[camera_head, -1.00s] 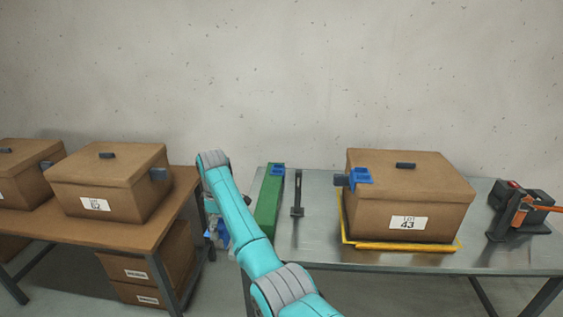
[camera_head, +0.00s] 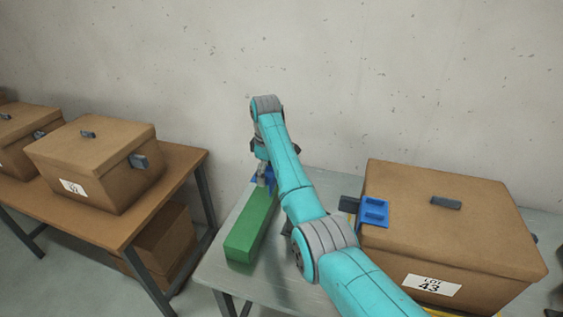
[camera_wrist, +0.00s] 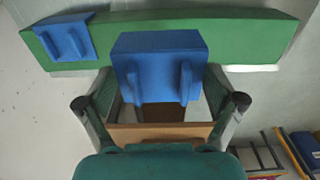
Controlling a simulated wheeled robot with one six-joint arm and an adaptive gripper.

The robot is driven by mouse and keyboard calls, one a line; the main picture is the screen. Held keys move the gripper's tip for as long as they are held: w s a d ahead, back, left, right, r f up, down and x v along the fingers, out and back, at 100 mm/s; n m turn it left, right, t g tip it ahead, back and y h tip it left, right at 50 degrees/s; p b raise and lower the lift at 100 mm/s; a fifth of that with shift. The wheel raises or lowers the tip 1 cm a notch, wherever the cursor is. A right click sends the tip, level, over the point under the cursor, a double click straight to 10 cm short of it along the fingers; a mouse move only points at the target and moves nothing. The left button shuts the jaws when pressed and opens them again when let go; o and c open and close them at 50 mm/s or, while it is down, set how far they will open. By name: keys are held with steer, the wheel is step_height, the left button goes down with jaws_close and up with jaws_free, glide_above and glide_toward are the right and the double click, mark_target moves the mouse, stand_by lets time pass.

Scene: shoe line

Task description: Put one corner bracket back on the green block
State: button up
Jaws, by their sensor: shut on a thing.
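The long green block (camera_head: 250,228) lies on the grey metal table, left of my arm; it spans the top of the wrist view (camera_wrist: 250,40). One blue corner bracket (camera_wrist: 63,29) sits on the block's left end in the wrist view. My gripper (camera_wrist: 160,82) is shut on a second blue bracket (camera_wrist: 160,45), which overlaps the block's near edge in that view. I cannot tell whether the held bracket touches the block. In the head view my gripper (camera_head: 262,172) is at the block's far end and partly hides the brackets there.
A brown table (camera_head: 165,190) with more boxes stands to the left, across a gap. A concrete wall is behind.

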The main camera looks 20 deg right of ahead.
steer(key=shift+w+d+f, duration=0.15)
steer(key=shift+d+f, duration=0.05)
steer(key=shift+d, duration=0.15)
steer(key=shift+f, duration=4.3)
steer(key=shift+f, duration=0.35)
steer(key=o, duration=0.8)
steer(key=shift+r, duration=3.5)
